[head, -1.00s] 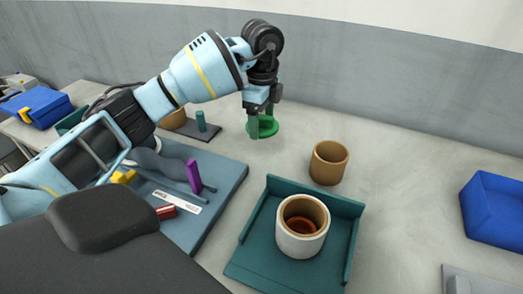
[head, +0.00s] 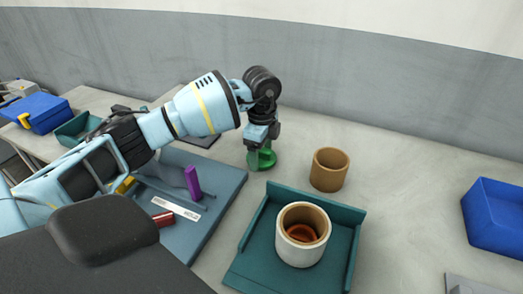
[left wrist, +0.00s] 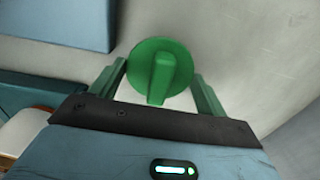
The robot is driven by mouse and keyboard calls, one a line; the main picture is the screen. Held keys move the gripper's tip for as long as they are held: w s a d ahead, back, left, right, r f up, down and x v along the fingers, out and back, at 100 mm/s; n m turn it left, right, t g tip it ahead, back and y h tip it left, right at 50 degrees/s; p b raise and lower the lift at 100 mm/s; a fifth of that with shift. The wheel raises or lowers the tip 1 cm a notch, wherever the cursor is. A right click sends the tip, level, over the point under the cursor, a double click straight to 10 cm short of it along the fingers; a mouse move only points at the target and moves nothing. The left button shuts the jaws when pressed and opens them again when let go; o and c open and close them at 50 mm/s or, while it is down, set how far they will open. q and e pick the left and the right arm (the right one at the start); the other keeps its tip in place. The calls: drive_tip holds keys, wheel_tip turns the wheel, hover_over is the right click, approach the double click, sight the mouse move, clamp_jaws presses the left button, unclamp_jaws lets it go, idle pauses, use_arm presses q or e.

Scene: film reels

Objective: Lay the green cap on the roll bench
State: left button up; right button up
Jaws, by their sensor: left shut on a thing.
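The green cap (head: 267,160) is a round disc with a raised bar grip; it also shows in the left wrist view (left wrist: 160,72). My left gripper (head: 260,156) points down over it, its green fingers at either side of the cap in the left wrist view, shut on it. The cap is over the pale grey bench top (head: 405,190), beyond the blue mat's far right corner; I cannot tell whether it touches the surface. My right gripper is not in view.
A brown ring (head: 329,170) stands right of the cap. A teal tray (head: 347,213) in front holds a pale roll (head: 301,246). The blue mat (head: 208,226) carries a purple block (head: 193,182). A blue bin (head: 495,212) is at right. Bare bench lies between the ring and the bin.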

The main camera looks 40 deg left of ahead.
use_arm(q)
drive_tip(key=o, duration=0.7)
drive_tip(key=shift+f, duration=0.15)
wheel_tip(320, 180, up, 12)
drive_tip(key=shift+r+p, duration=0.2)
drive_tip(key=shift+p, duration=0.1)
